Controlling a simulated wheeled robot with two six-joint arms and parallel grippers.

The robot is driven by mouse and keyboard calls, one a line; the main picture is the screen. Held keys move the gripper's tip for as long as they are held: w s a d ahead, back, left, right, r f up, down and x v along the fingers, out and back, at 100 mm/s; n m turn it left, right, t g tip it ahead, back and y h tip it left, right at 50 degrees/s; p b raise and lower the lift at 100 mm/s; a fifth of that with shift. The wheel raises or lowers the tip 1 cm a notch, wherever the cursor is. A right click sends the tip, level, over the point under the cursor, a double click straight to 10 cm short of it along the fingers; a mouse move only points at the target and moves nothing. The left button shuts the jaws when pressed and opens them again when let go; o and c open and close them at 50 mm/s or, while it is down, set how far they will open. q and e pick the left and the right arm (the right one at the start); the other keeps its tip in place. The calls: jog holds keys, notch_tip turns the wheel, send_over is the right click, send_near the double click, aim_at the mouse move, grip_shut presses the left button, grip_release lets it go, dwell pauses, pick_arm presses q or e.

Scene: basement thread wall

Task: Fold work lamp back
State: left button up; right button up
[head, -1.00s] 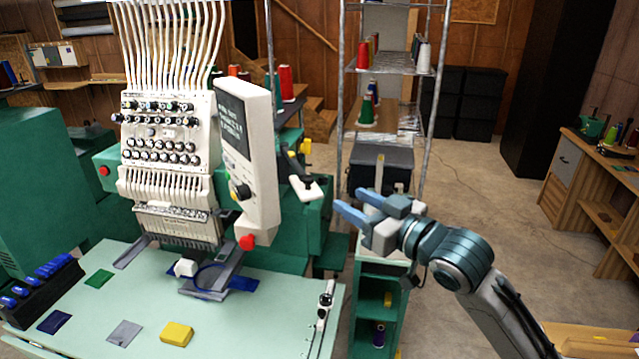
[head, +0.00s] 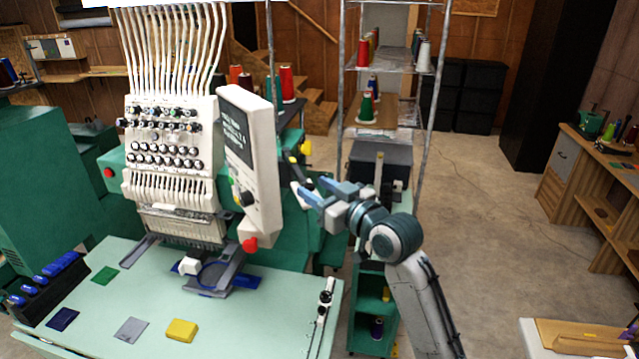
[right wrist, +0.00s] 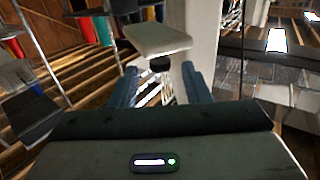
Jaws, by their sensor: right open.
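The work lamp (head: 298,183) is on the right side of the embroidery machine, behind the control panel. It has a short dark jointed arm and a pale head, partly hidden by my right gripper in the head view. My right gripper (head: 313,191) points left, with its open blue fingers at the lamp head. In the right wrist view, the pale lamp head (right wrist: 158,38) is just beyond the open fingertips of the gripper (right wrist: 160,84), roughly centred between them. I cannot tell whether they touch. My left gripper is not in view.
The white control panel (head: 250,165) with a red button stands left of the lamp. The pale green machine table (head: 230,325) is below. A wire shelf (head: 385,70) with thread cones stands behind, and a green cart (head: 375,310) stands below my right arm.

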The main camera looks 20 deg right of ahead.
jog(key=shift+w, duration=0.2)
grip_shut()
